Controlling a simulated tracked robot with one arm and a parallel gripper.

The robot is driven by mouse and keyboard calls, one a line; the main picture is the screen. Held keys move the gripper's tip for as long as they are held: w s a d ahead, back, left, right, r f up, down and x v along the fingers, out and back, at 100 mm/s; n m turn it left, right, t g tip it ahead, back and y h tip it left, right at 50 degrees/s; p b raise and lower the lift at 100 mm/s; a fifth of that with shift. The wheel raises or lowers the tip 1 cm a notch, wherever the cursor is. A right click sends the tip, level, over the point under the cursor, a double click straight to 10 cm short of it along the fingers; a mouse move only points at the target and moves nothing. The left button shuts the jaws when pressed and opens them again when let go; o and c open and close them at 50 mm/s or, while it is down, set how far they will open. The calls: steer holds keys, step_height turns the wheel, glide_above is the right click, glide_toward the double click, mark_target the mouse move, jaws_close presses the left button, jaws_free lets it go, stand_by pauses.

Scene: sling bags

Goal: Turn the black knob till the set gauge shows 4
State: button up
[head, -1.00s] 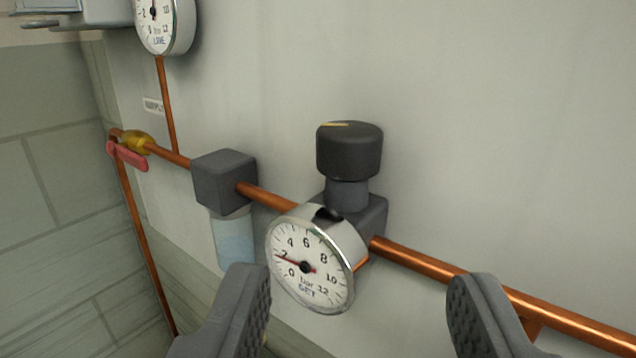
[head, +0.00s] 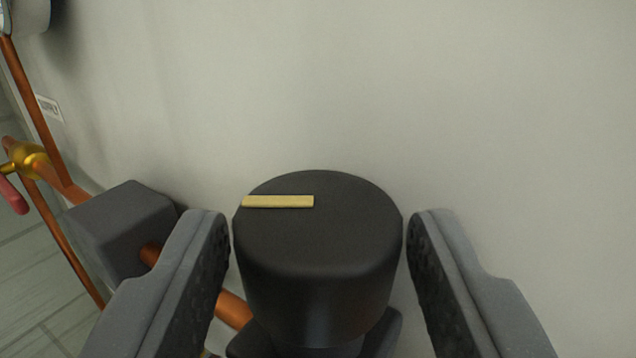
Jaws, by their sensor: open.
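The black knob (head: 318,250) stands upright in the middle of the head view, seen from above and in front. A yellow mark (head: 278,201) lies on its top and points to the left. My gripper (head: 320,235) is open, with one finger on each side of the knob. A narrow gap shows at the right finger; the left finger is very close to the knob, and I cannot tell if it touches. The set gauge is out of sight now, so its reading cannot be seen.
A grey block (head: 125,230) sits on the copper pipe to the left, close to my left finger. A brass valve with a red lever (head: 12,193) is at the far left. The pale wall (head: 480,110) rises behind the knob. The space above the knob is clear.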

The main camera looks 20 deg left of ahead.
steer(key=shift+w+a, duration=0.1)
steer(key=shift+w, duration=0.25)
steer(key=c, duration=0.7)
